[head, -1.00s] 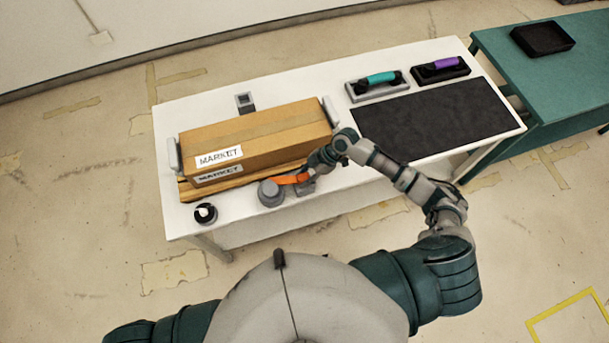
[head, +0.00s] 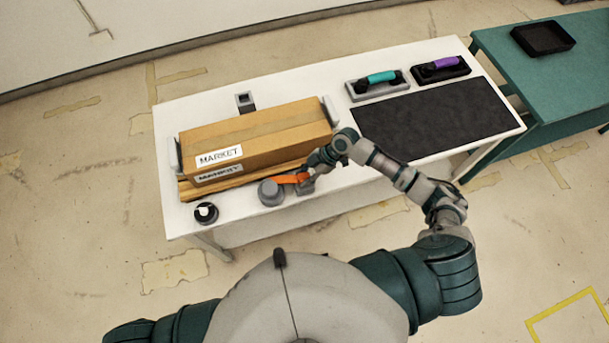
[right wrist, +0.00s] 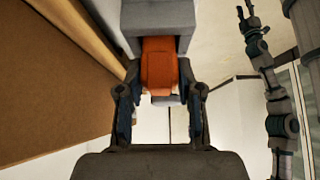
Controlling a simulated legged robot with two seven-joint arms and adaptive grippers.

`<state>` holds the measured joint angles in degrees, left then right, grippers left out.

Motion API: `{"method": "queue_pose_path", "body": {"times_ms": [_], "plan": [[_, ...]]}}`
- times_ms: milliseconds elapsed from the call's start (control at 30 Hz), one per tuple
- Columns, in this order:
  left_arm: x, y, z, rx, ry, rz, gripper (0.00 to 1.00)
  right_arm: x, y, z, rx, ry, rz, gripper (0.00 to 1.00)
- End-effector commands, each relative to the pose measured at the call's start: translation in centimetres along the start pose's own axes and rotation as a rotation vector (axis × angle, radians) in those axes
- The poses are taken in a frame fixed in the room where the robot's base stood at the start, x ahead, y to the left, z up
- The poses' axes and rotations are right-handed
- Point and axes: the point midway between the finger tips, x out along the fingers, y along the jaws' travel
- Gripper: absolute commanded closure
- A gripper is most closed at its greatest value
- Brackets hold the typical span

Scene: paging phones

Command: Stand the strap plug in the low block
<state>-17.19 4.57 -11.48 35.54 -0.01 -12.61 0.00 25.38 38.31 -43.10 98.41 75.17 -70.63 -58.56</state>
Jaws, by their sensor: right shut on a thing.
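An orange strap piece (head: 292,179) lies at the near edge of the white table, beside a grey rounded body (head: 270,193); I take it to be the strap plug. My right gripper (head: 308,182) is shut on it, low over the table. In the right wrist view the orange piece (right wrist: 160,68) shows between the fingers, with a grey boxy part (right wrist: 158,18) beyond it. A small grey block with a dark square opening (head: 246,108), which I take as the low block, stands behind the carton.
A brown carton marked MARKET (head: 255,140) lies on a wooden board, between the gripper and the grey block. A dark round holder (head: 206,218) stands at the front left. Teal-handled (head: 382,77) and purple-handled (head: 446,62) tools and a dark mat (head: 435,117) lie right.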

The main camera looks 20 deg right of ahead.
Motion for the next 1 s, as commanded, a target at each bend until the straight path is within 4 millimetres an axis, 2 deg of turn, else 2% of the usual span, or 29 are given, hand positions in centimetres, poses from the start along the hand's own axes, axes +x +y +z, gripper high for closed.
{"method": "queue_pose_path", "body": {"times_ms": [433,467,500,800,1000], "plan": [[0.7,0.0,0.1,0.0,-0.001,0.0,0.62,0.8,0.0,0.6,0.0,0.0,0.0,1.0],[0.6,0.0,0.1,0.0,-0.001,0.0,0.62,0.8,0.0,0.6,0.0,0.0,0.0,0.59],[0.6,0.0,0.1,0.0,-0.001,0.0,0.62,0.7,0.0,0.5,0.0,0.0,0.0,0.54],[0.5,0.0,0.1,0.0,-0.001,0.0,0.62,0.6,0.0,0.5,0.0,0.0,0.0,0.54],[-0.6,-0.1,-0.1,0.0,0.0,0.0,0.62,-1.1,0.0,0.4,0.0,-0.001,0.0,0.54]]}}
